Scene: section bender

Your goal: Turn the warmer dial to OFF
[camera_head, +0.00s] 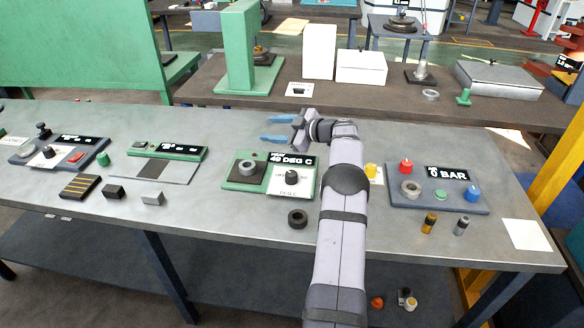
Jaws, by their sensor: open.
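The warmer unit (230,181) is a green-based box on the grey bench, with a black display reading "40 DEG C" (291,159). Its black dial (292,177) sits on a white plate below the display. The dial's pointer and markings are too small to read. My arm passes just right of the unit.
A dark ring (297,218) lies in front of the warmer. A panel reading "BAR" (440,203) with knobs stands right of my arm. A green-framed scale-like unit (165,152) and small blocks (113,191) are at left. A rear bench (400,104) holds boxes.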

